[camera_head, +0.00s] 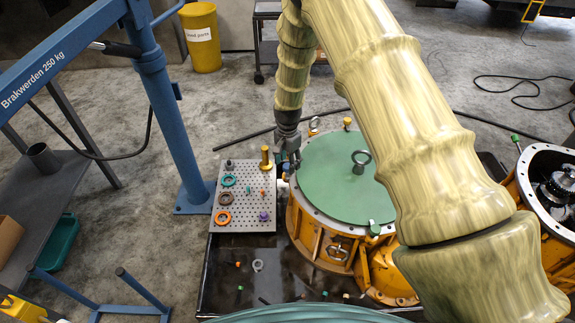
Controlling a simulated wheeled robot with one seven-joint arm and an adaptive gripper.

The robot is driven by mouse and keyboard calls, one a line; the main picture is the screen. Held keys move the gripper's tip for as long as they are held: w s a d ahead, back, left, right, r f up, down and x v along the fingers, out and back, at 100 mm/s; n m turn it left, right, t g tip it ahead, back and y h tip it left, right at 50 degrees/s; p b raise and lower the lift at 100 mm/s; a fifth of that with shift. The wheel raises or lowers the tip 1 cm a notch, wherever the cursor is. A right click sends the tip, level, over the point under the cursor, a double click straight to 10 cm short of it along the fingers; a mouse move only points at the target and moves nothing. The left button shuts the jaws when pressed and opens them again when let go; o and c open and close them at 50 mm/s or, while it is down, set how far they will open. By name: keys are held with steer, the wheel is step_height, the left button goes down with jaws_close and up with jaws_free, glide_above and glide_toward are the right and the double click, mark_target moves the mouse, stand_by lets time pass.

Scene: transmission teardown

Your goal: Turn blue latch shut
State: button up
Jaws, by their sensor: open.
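No blue latch can be clearly made out in the head view. A small green latch-like piece (374,228) sits at the front rim of the round green lid (340,165), which covers the orange housing (307,228). My gripper (293,163) is open and points down at the left edge of the lid, beside the perforated plate. Its fingertips are small and partly dark, and I cannot tell whether they touch anything. A small pale piece (282,186) shows just below them. My arm hides the right part of the lid and housing.
The perforated plate (243,222) holds coloured rings and pegs left of the housing. A blue hoist post (168,120) rises at left. An open orange housing (550,190) stands at right. Small loose parts lie in the dark tray (225,280).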

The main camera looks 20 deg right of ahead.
steer(key=shift+f, duration=0.75)
steer(key=c, duration=1)
